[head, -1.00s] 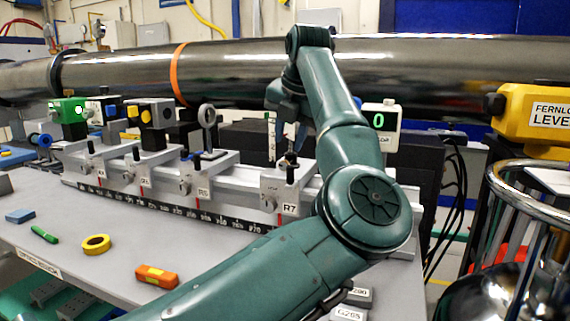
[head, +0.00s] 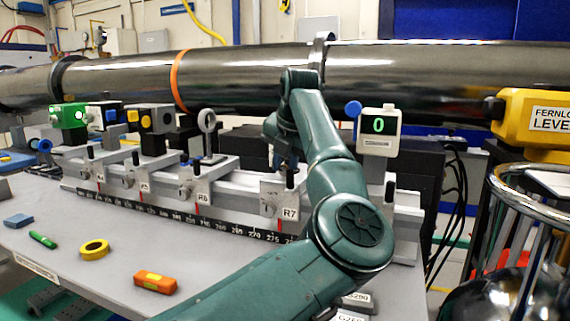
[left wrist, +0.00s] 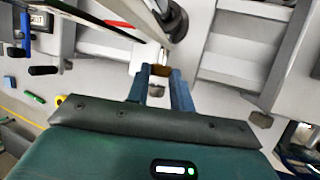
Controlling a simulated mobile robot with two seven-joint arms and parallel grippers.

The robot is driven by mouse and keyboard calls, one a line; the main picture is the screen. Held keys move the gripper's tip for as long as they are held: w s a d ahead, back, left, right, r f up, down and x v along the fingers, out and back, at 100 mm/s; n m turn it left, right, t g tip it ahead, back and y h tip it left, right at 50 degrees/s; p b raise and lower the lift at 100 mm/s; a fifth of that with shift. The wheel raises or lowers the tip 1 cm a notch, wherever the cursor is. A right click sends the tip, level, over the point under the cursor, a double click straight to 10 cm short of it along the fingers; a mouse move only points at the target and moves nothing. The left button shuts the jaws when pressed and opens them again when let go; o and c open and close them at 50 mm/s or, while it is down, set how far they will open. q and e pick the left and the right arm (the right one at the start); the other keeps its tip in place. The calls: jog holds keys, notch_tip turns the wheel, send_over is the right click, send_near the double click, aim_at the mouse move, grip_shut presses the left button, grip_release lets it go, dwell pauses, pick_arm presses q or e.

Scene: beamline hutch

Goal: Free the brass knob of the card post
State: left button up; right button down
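My left gripper (head: 285,164) points down at the rail carrier marked R7 (head: 270,198). It also shows in the left wrist view (left wrist: 160,71), its two blue fingers apart. A small brass-brown piece, seemingly the brass knob (left wrist: 160,70), shows between the fingertips. I cannot tell whether the fingers touch it. A silvery round part (left wrist: 156,90) shows just below it between the fingers. The card post is mostly hidden behind my gripper in the head view. My right gripper is not in view.
A grey rail (head: 235,222) with several carriers runs along the bench. A display reading 0 (head: 378,132) stands just right of my arm. A long steel pipe (head: 240,70) runs behind. An orange block (head: 155,282) and yellow tape roll (head: 94,249) lie on the bench front.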

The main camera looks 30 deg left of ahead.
pick_arm(q)
grip_shut()
jog(key=h+p, duration=0.2)
jog(key=p, duration=0.1)
jog(key=shift+s+a+r+n+t+h, duration=0.1)
jog(key=shift+a+r+n+t+h, duration=0.2)
jog(key=shift+a+r, duration=0.05)
jog(key=shift+f+h, duration=0.15)
jog(key=shift+h, duration=0.25)
jog(key=shift+f, duration=0.1)
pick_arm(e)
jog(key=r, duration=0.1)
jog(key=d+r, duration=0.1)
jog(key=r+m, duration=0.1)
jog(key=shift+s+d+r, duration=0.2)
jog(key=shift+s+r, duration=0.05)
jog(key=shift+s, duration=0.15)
pick_arm(q)
jog(key=shift+o, duration=2.1)
grip_release()
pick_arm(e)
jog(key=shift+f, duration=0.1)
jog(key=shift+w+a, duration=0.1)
